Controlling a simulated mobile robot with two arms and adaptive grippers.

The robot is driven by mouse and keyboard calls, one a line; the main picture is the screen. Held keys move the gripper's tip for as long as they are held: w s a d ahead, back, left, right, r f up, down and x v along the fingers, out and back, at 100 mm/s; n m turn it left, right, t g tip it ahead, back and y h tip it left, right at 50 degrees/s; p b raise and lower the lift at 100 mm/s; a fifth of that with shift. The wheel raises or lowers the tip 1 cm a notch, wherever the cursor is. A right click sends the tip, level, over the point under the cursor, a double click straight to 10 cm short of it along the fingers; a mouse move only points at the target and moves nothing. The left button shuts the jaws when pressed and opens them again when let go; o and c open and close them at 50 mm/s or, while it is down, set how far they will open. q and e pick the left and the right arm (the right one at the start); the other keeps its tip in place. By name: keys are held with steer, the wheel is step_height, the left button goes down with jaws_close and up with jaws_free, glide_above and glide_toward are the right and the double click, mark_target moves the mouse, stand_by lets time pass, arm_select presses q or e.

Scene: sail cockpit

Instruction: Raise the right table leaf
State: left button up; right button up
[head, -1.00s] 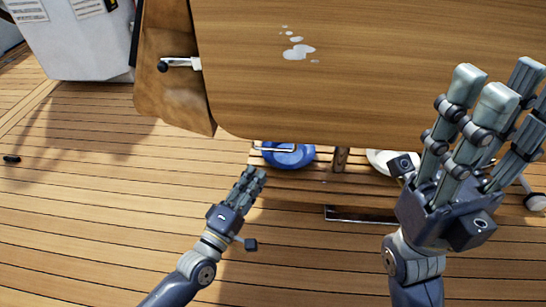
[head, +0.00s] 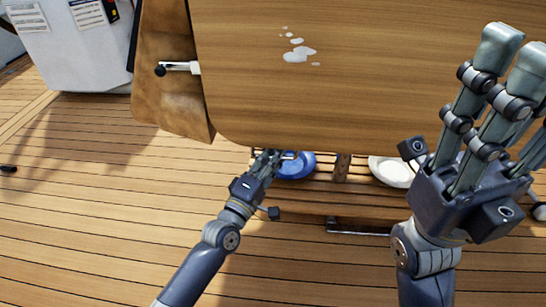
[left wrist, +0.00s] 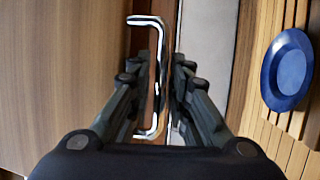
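A large wooden table panel (head: 370,75) fills the top of the head view. A narrower brown panel (head: 170,75) hangs at an angle along its left side; I cannot tell for certain which is the right leaf. A bent metal handle (left wrist: 160,70) shows in the left wrist view, beside a wooden surface (left wrist: 55,80). My left gripper (head: 268,155) is at the panel's lower edge. Its fingers are apart on both sides of the handle, with gaps visible. My right gripper (head: 514,60) is open and empty at the right, fingers pointing up, in front of the panel.
A blue plate (head: 296,166) lies just right of my left gripper, and a white plate (head: 392,172) lies further right. A latch with a black knob (head: 178,68) is on the side panel. A white box (head: 75,50) stands at back left.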

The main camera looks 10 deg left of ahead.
arm_select(q)
jaws_close()
steer(key=shift+s+p, duration=0.15)
steer(key=shift+p, duration=0.15)
